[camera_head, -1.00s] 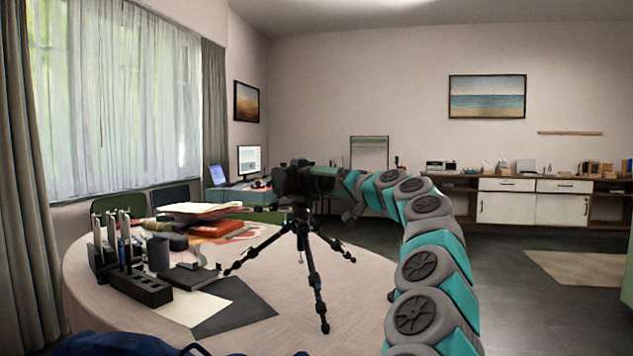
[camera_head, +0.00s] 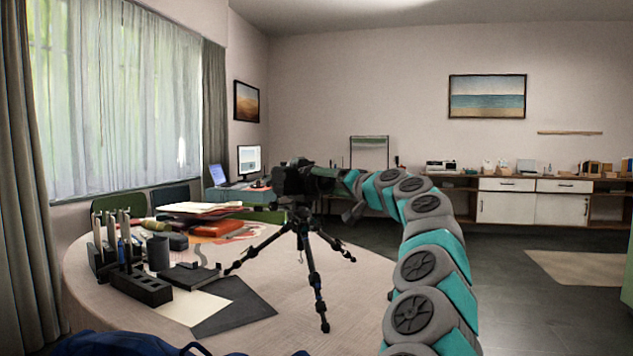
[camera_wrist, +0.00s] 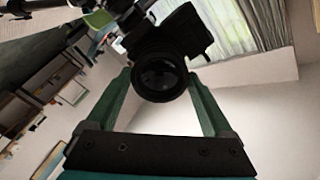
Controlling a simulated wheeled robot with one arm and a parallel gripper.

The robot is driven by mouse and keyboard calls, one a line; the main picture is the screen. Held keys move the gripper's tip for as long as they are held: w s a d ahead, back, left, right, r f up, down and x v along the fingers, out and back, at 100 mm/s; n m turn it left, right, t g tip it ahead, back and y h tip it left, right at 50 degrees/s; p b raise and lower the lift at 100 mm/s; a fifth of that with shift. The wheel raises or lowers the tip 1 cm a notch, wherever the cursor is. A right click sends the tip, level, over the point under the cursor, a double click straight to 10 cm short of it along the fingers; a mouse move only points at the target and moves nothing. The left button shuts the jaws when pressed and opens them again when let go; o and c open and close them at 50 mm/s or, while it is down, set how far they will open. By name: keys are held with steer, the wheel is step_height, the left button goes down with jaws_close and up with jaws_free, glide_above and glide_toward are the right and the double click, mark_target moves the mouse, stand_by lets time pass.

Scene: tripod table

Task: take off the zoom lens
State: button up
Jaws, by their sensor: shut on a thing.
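A black camera (camera_head: 290,181) sits on top of a black tripod (camera_head: 309,258) that stands on the round table (camera_head: 350,283). In the wrist view the camera body (camera_wrist: 183,36) is above the zoom lens (camera_wrist: 161,77), whose front glass faces my wrist. My gripper (camera_wrist: 163,84) is shut on the lens, with one green finger on each side of its barrel. The lens appears still against the camera body; whether it is locked to it I cannot tell. In the head view my gripper (camera_head: 326,173) is at the camera's right side, and the lens is mostly hidden there.
A black pen holder (camera_head: 140,285), papers (camera_head: 203,207) and an orange book (camera_head: 218,228) lie on the table's left part. A dark mat (camera_head: 233,306) lies near the tripod. A sideboard (camera_head: 535,205) lines the back wall, with open floor before it.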

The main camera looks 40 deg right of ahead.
steer(key=shift+f+n+b, duration=0.15)
steer(key=shift+n+b, duration=0.25)
steer(key=shift+b, duration=0.1)
steer(key=shift+n+b, duration=0.45)
steer(key=shift+n, duration=0.55)
steer(key=shift+n+b, duration=0.4)
steer(key=shift+n, duration=0.4)
steer(key=shift+s+r+b, duration=0.2)
steer(key=shift+s+b, duration=0.25)
steer(key=shift+s, duration=0.15)
steer(key=shift+s, duration=0.15)
